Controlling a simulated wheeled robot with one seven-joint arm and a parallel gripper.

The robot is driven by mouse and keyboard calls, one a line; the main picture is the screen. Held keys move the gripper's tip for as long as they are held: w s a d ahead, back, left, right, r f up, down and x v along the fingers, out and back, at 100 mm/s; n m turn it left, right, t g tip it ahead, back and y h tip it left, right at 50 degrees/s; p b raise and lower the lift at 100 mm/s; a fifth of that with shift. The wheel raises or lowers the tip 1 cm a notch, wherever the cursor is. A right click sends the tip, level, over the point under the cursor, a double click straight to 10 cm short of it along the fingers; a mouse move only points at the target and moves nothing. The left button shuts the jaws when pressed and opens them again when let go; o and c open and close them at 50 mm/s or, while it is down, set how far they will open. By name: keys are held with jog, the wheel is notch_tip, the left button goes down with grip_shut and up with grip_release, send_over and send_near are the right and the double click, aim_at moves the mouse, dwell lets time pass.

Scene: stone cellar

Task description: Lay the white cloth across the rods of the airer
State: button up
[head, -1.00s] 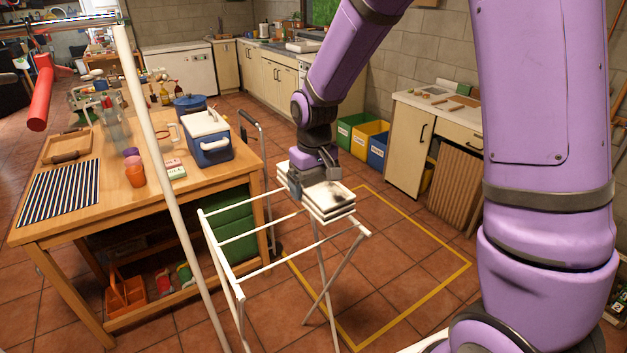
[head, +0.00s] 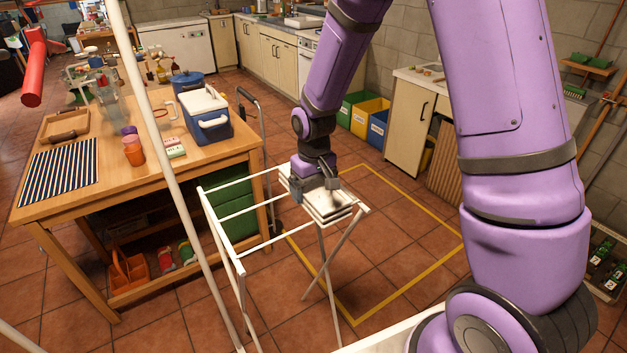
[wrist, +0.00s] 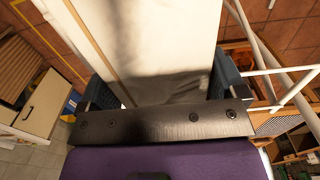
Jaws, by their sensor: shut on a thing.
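The white cloth (head: 338,205) is a flat folded stack with layers showing at its edge. It is level at the right end of the white airer (head: 238,258), over its rods. I cannot tell whether its underside touches them. In the wrist view the cloth (wrist: 150,40) runs away from between the two blue-grey fingers of my gripper (wrist: 162,88). White airer bars (wrist: 285,73) show at the right there. The airer's left rods are bare.
A wooden workbench (head: 190,165) with a blue-and-white cooler (head: 207,122) stands left of the airer. A slanting white pole (head: 165,150) crosses in front of the bench. A yellow floor outline (head: 420,268) lies to the right, with open tiles inside. Colored bins (head: 370,115) stand behind.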

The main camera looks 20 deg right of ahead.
jog(key=shift+f, duration=0.3)
jog(key=o, duration=0.8)
jog(key=shift+r, duration=0.1)
jog(key=shift+r, duration=4.45)
